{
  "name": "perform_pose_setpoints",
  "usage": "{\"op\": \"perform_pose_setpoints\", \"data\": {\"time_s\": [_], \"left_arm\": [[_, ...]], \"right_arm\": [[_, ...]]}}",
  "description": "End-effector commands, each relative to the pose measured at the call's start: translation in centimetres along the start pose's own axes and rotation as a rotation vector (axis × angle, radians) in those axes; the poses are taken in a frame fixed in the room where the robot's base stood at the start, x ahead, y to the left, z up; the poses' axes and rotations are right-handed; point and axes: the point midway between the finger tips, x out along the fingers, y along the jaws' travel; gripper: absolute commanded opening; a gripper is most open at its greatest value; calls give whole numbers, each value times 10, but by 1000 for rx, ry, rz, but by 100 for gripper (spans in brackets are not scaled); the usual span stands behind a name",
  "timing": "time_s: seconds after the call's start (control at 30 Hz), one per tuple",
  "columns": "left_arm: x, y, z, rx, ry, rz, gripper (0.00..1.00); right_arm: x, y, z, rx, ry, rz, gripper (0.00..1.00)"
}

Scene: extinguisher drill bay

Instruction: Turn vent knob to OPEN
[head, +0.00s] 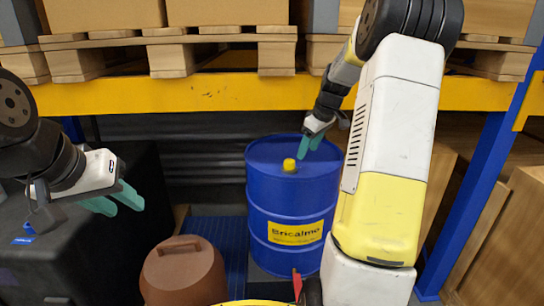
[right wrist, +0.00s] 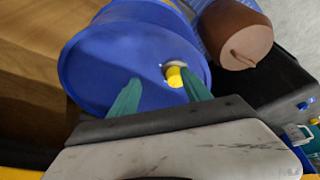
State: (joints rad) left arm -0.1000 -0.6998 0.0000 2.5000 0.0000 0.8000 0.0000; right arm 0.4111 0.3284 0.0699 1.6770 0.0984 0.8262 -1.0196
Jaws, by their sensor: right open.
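The vent knob is a small yellow cap (head: 289,165) on the lid of the blue drum (head: 290,205). In the right wrist view the knob (right wrist: 174,76) sits on a pale round base, close beside the right-hand finger. My right gripper (head: 309,148) is open above the drum lid, just right of the knob in the head view. Its fingers (right wrist: 158,80) stand apart with nothing held; I cannot tell whether one touches the knob. My left gripper (head: 127,208) is open and empty, away to the left of the drum. No OPEN marking is readable.
A yellow shelf beam (head: 200,94) with pallets and boxes runs above and behind the drum. A brown lidded container (head: 183,272) stands front left of it.

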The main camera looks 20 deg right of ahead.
Motion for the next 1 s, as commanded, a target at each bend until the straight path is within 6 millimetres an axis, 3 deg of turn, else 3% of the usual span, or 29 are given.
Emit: {"op": "perform_pose_setpoints", "data": {"time_s": [0.1,0.2,0.63,1.0], "left_arm": [[0,0,0,0,0,0,36],[0,0,0,0,0,0,36],[0,0,0,0,0,0,36],[0,0,0,0,0,0,36]], "right_arm": [[-8,-12,-18,-70,36,-83,56],[-7,-18,-23,-95,48,-110,56],[54,-25,-25,-97,47,-111,56],[66,-26,-26,-96,48,-107,56]]}}
